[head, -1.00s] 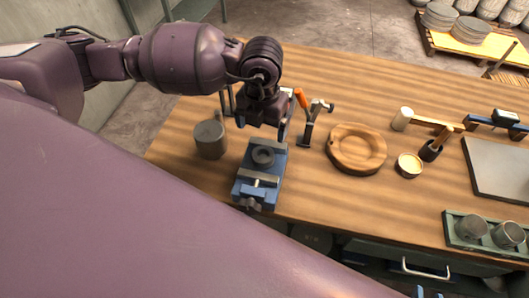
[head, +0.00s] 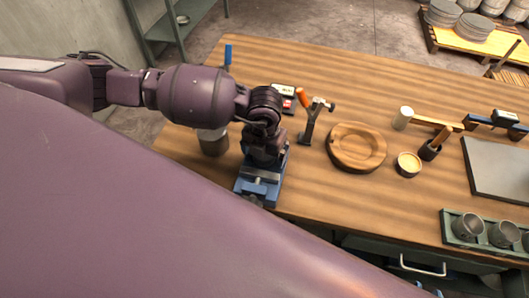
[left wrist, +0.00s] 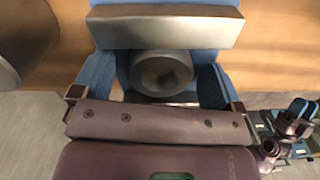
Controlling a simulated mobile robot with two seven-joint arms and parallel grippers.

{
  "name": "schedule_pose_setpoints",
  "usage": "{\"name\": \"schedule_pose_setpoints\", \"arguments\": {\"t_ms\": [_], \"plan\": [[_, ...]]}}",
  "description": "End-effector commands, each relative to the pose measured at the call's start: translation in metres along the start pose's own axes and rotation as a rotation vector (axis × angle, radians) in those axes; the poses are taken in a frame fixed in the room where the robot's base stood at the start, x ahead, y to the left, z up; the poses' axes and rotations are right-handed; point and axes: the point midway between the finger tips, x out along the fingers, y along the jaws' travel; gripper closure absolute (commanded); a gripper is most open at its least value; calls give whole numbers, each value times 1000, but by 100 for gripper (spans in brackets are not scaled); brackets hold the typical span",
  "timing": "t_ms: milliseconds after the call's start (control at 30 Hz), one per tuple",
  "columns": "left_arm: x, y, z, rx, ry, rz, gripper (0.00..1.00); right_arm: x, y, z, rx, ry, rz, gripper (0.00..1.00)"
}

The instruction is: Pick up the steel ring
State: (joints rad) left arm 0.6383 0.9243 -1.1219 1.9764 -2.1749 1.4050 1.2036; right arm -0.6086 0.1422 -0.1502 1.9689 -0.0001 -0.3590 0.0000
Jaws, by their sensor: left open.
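The steel ring (left wrist: 163,73) is a round grey ring with a dark hole, seen in the left wrist view at the blue vise (left wrist: 165,12). In the head view the vise (head: 258,185) stands near the table's front edge, and my arm hides the ring. My left gripper (head: 265,158) is above the vise. In the left wrist view the open left gripper (left wrist: 158,84) has one blue finger on each side of the ring, with gaps visible; its depth relative to the ring is hard to judge.
A grey cylindrical pot (head: 213,142) stands left of the vise, close to my arm. A tool with an orange handle (head: 308,122) stands to the right, then a round wooden piece (head: 357,148) and a small bowl (head: 409,164). Wood in front of these is clear.

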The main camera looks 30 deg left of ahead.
Motion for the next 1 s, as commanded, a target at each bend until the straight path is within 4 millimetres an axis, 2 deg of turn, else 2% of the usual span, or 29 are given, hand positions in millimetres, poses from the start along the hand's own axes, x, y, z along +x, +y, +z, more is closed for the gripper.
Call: {"name": "schedule_pose_setpoints", "arguments": {"t_ms": [167,500,600,867,1000], "plan": [[0,0,0,0,0,0,8,-1,0,2,0,-4,1,63],[0,0,0,0,0,0,60,-1,0,3,1,-5,1,63],[-1,0,0,0,-1,0,72,-1,0,3,1,-5,1,63],[-3,0,1,0,-2,-1,72,-1,0,3,1,-4,1,63],[-15,0,1,1,-3,-1,72,0,0,4,2,-4,1,63]]}}
